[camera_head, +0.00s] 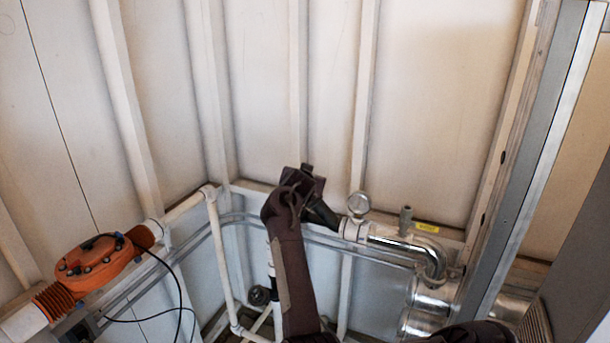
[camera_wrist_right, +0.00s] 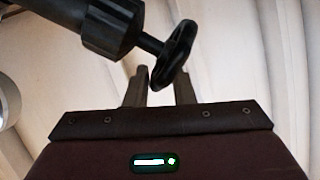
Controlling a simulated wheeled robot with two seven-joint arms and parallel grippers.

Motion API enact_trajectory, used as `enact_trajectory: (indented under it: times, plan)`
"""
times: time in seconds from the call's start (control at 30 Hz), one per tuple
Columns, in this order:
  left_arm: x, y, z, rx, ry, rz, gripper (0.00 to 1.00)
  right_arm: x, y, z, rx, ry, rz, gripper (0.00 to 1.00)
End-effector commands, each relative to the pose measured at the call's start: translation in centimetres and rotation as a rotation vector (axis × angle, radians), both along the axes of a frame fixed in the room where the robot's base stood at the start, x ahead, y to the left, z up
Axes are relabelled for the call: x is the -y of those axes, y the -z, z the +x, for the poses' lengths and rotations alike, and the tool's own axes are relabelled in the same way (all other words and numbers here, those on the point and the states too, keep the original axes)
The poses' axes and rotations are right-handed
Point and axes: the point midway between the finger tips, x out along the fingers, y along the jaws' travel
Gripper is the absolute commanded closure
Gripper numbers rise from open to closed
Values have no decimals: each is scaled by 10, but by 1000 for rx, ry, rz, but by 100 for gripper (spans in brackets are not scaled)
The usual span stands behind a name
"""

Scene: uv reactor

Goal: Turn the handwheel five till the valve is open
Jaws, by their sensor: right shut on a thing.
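In the right wrist view a black handwheel (camera_wrist_right: 175,58) sits on a short stem from a black valve body (camera_wrist_right: 108,25). My right gripper (camera_wrist_right: 160,76) has one finger on each side of the wheel's lower rim and is shut on it. In the head view my dark right arm rises from the bottom middle, and its gripper (camera_head: 305,184) is at the black valve body (camera_head: 321,211) on the pipe run. The handwheel is mostly hidden there by the gripper. How far the valve is open cannot be seen. My left gripper is not in view.
A pressure gauge (camera_head: 358,203) and a shiny bent pipe (camera_head: 425,250) are just right of the gripper. An orange unit (camera_head: 95,265) with cables is at left. White pipes (camera_head: 221,255) run below, with a dark round knob (camera_head: 259,296). A ribbed wall stands close behind.

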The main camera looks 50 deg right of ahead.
Motion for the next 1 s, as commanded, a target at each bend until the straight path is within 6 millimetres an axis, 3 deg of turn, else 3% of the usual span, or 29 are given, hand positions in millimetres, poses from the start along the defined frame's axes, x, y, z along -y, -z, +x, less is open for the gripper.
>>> enact_trajectory:
  times: [0.47,0.5,0.57,1.0]
  plan:
    - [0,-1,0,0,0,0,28,1,5,-1,-10,-8,17,100]
    - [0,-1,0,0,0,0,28,1,5,-1,-10,-8,17,72]
    - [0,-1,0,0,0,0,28,1,5,-1,-10,-9,17,65]
    - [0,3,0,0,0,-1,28,-8,-2,-7,-5,-9,11,63]
